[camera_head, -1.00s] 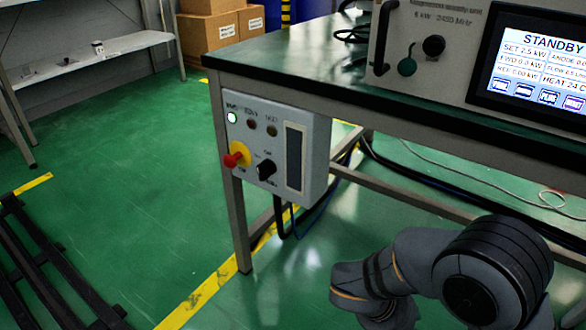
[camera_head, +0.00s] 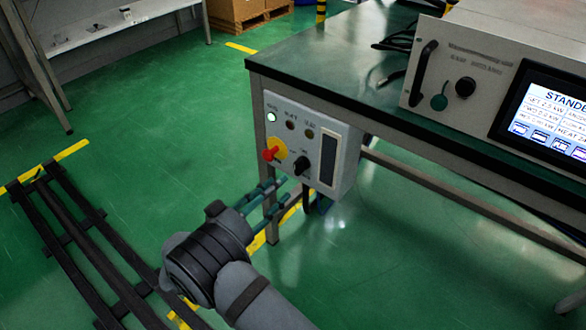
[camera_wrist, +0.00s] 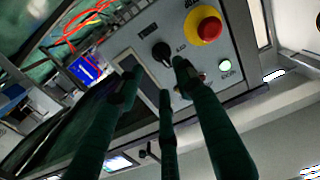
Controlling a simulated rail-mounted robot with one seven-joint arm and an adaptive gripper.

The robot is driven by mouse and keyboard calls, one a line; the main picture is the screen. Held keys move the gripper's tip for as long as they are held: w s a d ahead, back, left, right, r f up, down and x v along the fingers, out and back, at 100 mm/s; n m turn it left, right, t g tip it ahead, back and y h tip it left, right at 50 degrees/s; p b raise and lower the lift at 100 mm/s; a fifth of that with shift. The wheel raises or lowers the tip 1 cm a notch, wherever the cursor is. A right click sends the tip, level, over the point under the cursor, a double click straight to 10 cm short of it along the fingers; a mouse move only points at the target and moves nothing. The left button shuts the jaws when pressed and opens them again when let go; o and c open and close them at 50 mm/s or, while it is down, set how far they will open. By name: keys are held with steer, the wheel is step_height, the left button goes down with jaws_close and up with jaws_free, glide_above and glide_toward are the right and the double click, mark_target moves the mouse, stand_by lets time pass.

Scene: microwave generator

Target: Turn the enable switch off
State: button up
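A grey control box (camera_head: 318,138) hangs from the front left corner of the table. Its black rotary knob (camera_head: 301,166) sits right of a red mushroom button on a yellow base (camera_head: 272,154). I take the knob as the enable switch; its label is too small to read. In the wrist view the knob (camera_wrist: 161,51) is just ahead of the fingertips, beside the red button (camera_wrist: 208,27). My gripper (camera_head: 280,192) is below the box, pointing up toward it. In the wrist view my gripper (camera_wrist: 156,73) has its green fingers spread with nothing between them, apparently apart from the knob.
A lit lamp (camera_head: 272,117) and two dark lamps are along the box's top. The table (camera_head: 300,52) carries a cabinet whose screen (camera_head: 551,112) reads STANDBY, partly cut off. Black rails (camera_head: 85,240) lie on the floor at left. The green floor between is clear.

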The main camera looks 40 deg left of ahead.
mark_target(297, 171)
steer(key=w+b, duration=0.2)
steer(key=w, duration=0.6)
steer(key=shift+w+d, duration=0.15)
steer(key=shift+d, duration=0.05)
steer(key=shift+c, duration=0.5)
steer(key=c, duration=0.7)
jaws_close()
